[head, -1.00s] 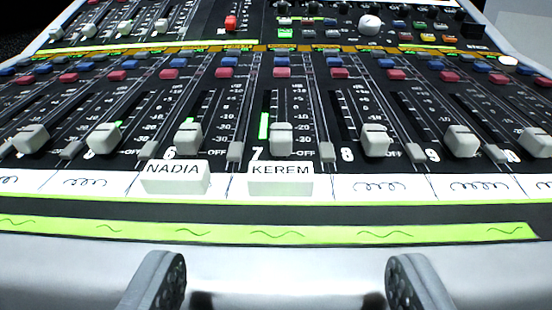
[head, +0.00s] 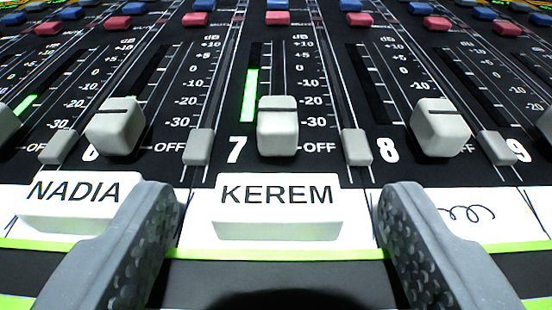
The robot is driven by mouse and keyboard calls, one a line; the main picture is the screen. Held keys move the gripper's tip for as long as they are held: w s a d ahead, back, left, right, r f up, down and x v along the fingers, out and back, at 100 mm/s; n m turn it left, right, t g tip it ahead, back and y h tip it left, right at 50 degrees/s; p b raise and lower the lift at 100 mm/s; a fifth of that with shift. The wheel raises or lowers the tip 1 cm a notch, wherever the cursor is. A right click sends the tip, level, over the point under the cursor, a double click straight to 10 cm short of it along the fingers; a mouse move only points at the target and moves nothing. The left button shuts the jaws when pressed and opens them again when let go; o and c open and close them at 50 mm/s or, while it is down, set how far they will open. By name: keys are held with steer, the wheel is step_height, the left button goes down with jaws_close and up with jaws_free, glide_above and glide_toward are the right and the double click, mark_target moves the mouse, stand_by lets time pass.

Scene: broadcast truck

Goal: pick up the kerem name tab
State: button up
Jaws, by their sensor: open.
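The KEREM name tab (head: 278,218) is a white block with black letters on its top. It sits on the white label strip below channel 7 of the mixing desk, in the middle of the head view. My gripper (head: 275,210) is open, with one grey finger to the left of the tab and one to the right. There is a gap on both sides, and the fingers do not appear to touch it. The NADIA name tab (head: 75,205) is a similar white block to the left, partly hidden behind my left finger.
White fader caps stand behind the tabs, the channel 7 one (head: 278,130) directly behind KEREM. Small grey buttons (head: 357,147) flank it. A green line (head: 290,254) and a dark band run in front. My left finger is close to the NADIA tab.

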steer(key=shift+w, duration=0.15)
steer(key=shift+c, duration=0.3)
steer(key=c, duration=1)
